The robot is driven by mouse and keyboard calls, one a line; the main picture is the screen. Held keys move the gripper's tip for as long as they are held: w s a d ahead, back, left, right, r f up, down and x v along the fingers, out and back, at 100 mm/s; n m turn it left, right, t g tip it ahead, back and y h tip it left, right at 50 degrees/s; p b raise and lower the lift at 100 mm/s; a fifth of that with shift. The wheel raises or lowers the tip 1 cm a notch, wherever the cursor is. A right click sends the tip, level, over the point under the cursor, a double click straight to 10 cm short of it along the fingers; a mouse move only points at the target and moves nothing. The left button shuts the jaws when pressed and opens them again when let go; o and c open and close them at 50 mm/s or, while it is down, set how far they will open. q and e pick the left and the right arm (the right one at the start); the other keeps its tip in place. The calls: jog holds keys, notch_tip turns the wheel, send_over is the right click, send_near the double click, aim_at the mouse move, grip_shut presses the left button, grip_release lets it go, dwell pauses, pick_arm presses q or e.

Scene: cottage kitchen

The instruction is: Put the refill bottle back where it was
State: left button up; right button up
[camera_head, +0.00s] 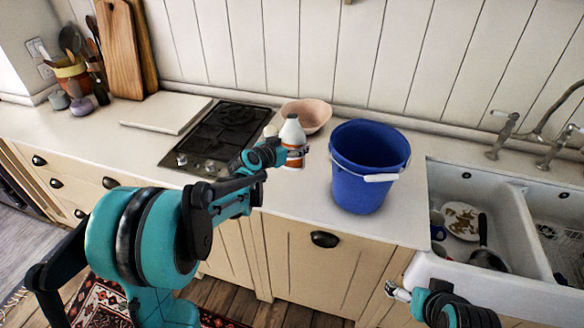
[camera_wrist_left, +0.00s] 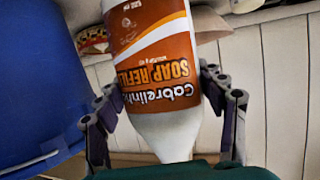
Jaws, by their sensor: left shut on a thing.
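The refill bottle (camera_head: 292,130) is white with an orange-brown label and stands upright over the counter, left of the blue bucket. My left gripper (camera_head: 295,150) is shut on it; its arm hides part of the bottle's left side. In the left wrist view the bottle (camera_wrist_left: 155,60) appears upside down, its "soap refill" label between the two fingers. I cannot tell whether its base touches the counter. My right gripper (camera_head: 398,292) is low in front of the counter, away from the bottle; its finger opening is unclear.
The blue bucket (camera_head: 362,188) stands close on the right, its white handle forward. A pink bowl (camera_head: 310,113) is behind the bottle, the hob (camera_head: 218,138) to its left. The sink (camera_head: 472,190) holds dishes. Bare counter (camera_head: 300,195) lies in front of the bottle.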

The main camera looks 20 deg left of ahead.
aim_at(292, 159)
pick_arm(q)
notch_tip(292, 159, down, 6)
jog(key=shift+b, duration=1)
jog(key=shift+r, duration=0.1)
jog(key=o, duration=1.4)
jog(key=shift+o, duration=0.2)
